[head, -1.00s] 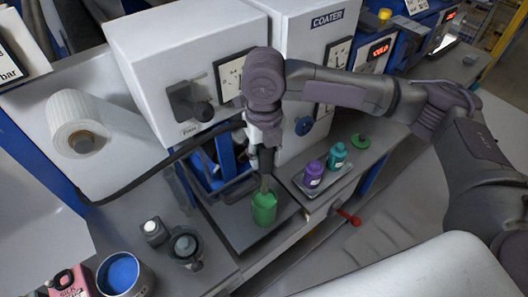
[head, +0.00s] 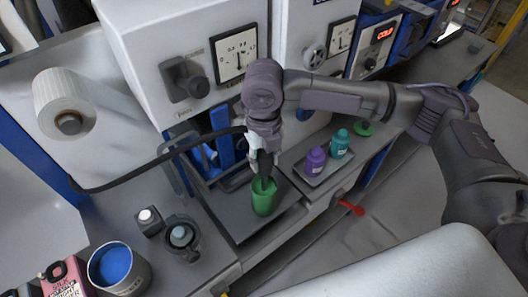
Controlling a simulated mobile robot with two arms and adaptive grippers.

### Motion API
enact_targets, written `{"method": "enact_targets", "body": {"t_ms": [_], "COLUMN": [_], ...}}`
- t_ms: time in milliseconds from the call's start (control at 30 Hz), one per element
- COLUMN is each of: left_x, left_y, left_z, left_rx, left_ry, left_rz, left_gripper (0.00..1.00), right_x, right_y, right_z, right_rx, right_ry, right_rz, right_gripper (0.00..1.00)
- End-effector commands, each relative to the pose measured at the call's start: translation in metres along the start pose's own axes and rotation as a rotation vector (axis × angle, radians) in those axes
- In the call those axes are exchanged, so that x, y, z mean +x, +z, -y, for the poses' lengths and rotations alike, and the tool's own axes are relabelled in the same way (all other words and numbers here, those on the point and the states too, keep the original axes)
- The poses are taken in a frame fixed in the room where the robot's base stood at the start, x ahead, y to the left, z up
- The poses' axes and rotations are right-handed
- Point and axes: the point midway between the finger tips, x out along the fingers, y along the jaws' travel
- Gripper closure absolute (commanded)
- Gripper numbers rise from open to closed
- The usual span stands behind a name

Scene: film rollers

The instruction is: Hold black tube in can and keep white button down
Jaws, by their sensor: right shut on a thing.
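A green can (head: 264,202) stands on the dark bench plate below the white machine. My right gripper (head: 263,172) points down at the can's mouth and is shut on the black tube. The black tube (head: 150,165) runs as a long hose from the left, across the front of the machine, to this gripper. Its end is hidden by the fingers and the can, so I cannot tell how deep it sits. The white button (head: 146,214) is on top of a small dark box on the bench to the left, with nothing touching it. My left gripper is out of view.
A dark round holder (head: 181,237) stands beside the button box. A tin of blue paint (head: 115,266) is at lower left. A purple bottle (head: 315,161) and a teal bottle (head: 340,143) stand on a tray to the right. A red-handled lever (head: 350,207) juts out at the front edge.

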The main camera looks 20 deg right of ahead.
Motion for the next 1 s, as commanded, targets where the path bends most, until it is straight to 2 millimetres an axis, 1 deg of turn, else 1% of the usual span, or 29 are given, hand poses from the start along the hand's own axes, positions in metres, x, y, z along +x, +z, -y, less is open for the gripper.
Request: {"method": "enact_targets", "body": {"t_ms": [33,600,800,1000], "left_x": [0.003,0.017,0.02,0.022], "left_y": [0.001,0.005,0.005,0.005], "left_z": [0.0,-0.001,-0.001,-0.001], "left_rx": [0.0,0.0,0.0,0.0], "left_ry": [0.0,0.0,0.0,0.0], "left_rz": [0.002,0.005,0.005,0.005], "left_gripper": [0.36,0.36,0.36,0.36], "right_x": [0.005,0.05,0.061,0.066], "right_y": [0.0,0.001,0.001,0.001], "right_z": [0.0,-0.001,-0.001,-0.001], "right_rx": [0.0,0.0,0.0,0.0], "right_ry": [0.001,0.001,0.001,0.001], "right_rz": [0.001,0.001,0.002,0.002], "right_gripper": [0.98,0.98,0.98,0.98]}}
